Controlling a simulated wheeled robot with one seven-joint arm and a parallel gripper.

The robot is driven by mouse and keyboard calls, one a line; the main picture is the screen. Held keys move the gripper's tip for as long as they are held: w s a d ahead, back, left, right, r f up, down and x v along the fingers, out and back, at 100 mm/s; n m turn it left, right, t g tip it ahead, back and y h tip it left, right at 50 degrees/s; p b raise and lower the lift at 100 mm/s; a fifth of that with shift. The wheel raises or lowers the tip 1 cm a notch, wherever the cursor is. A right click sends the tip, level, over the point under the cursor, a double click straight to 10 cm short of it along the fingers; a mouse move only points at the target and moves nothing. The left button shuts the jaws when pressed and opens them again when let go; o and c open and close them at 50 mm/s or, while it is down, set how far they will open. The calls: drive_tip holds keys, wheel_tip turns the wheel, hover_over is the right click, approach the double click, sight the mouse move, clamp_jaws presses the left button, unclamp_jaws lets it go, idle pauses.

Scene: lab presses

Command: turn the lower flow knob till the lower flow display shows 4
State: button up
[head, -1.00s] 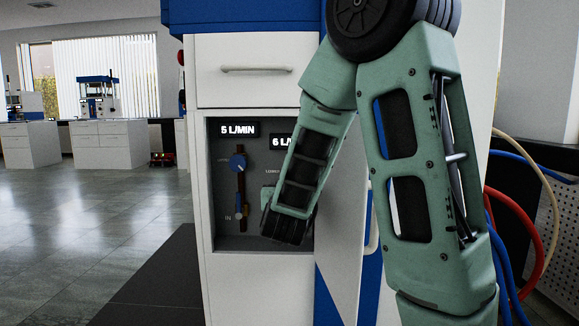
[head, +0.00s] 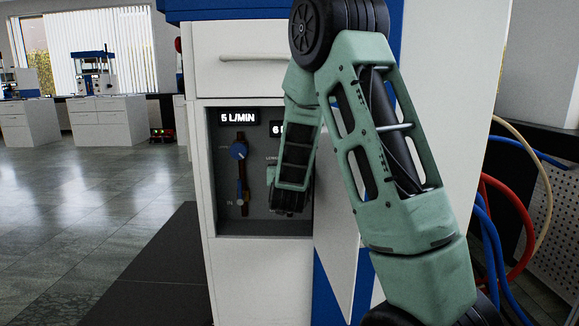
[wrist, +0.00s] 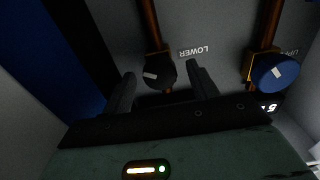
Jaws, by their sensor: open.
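The lower flow knob (wrist: 158,72) is black with a pale pointer mark, beside the LOWER label in the wrist view, which shows the panel upside down. My gripper (wrist: 161,78) is open, with one fingertip on each side of this knob. Gaps show on both sides; I cannot tell how deep the fingers reach. In the head view my arm hides the lower knob. The lower flow display (head: 277,130) is partly covered by my arm; its visible digit looks like 6.
The blue upper knob (wrist: 275,72) sits beside the lower one, and it also shows in the head view (head: 238,151). The recess wall and the open cabinet door (head: 337,262) stand close to my arm.

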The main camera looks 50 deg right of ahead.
drive_tip(key=c, duration=1)
drive_tip(key=shift+f+m, duration=0.1)
drive_tip(key=shift+m, duration=0.2)
drive_tip(key=shift+m+b, duration=2.7)
drive_tip(key=shift+m, duration=0.9)
drive_tip(key=o, duration=1)
